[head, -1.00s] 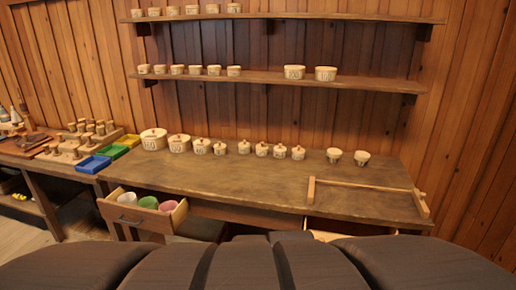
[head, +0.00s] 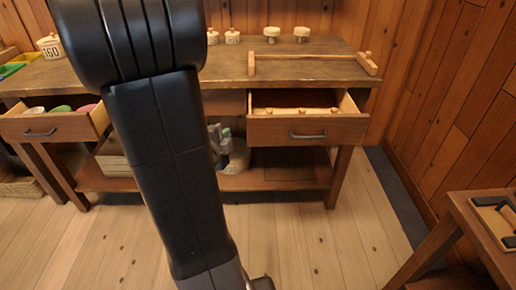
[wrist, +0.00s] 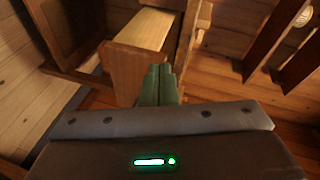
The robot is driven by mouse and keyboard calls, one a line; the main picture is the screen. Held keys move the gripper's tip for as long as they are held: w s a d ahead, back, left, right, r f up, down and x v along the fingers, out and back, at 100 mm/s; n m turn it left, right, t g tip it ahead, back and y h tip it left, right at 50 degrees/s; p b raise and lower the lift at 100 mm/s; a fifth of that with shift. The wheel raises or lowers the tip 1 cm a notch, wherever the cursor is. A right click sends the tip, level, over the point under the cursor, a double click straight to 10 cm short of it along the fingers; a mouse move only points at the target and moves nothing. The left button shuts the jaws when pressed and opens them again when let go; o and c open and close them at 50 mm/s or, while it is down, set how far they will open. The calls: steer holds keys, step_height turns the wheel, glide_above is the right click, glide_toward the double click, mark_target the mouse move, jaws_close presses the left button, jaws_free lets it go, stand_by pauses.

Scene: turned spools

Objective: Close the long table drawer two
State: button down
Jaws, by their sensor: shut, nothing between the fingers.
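The long table (head: 215,72) has two open drawers in the head view. The right drawer (head: 305,131) is pulled out, with a dark bar handle and several small wooden pieces inside. The left drawer (head: 45,128) is also pulled out and holds cups; my arm hides part of the table beside it. I cannot tell by a label which is drawer two. In the wrist view my gripper (wrist: 160,84) is shut and empty, its greenish fingers overlapping a brown wooden drawer front (wrist: 128,72). Contact is unclear. The head view does not show the fingers.
A wooden rail frame (head: 310,58) and several lidded pots stand on the tabletop. A lower shelf (head: 275,178) runs under the table. A side table (head: 480,225) stands at the right front. The plank floor (head: 320,235) before the right drawer is clear.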

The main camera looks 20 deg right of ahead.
steer(key=s+d+f+m+g+h+b, duration=0.3)
steer(key=f+m+h+b, duration=0.3)
steer(key=f+m+h, duration=0.15)
steer(key=m+g+b, duration=0.1)
steer(key=b, duration=0.1)
glide_toward(272, 134)
steer(key=s+d, duration=0.1)
steer(key=d, duration=0.2)
steer(key=w, duration=0.1)
steer(key=w+d, duration=0.1)
steer(key=w, duration=0.1)
steer(key=shift+d+f+h, duration=0.2)
steer(key=shift+d+h, duration=0.05)
steer(key=shift+d, duration=0.05)
steer(key=shift+w+d+r, duration=0.1)
steer(key=shift+w+d, duration=0.05)
steer(key=shift+w, duration=0.4)
steer(key=w+d, duration=0.1)
steer(key=w, duration=0.6)
steer(key=w+d, duration=0.2)
steer(key=w, duration=0.5)
steer(key=w+d, duration=0.2)
steer(key=w, duration=0.5)
steer(key=shift+w+d, duration=0.15)
steer(key=shift+w+r, duration=0.2)
steer(key=shift+r, duration=0.1)
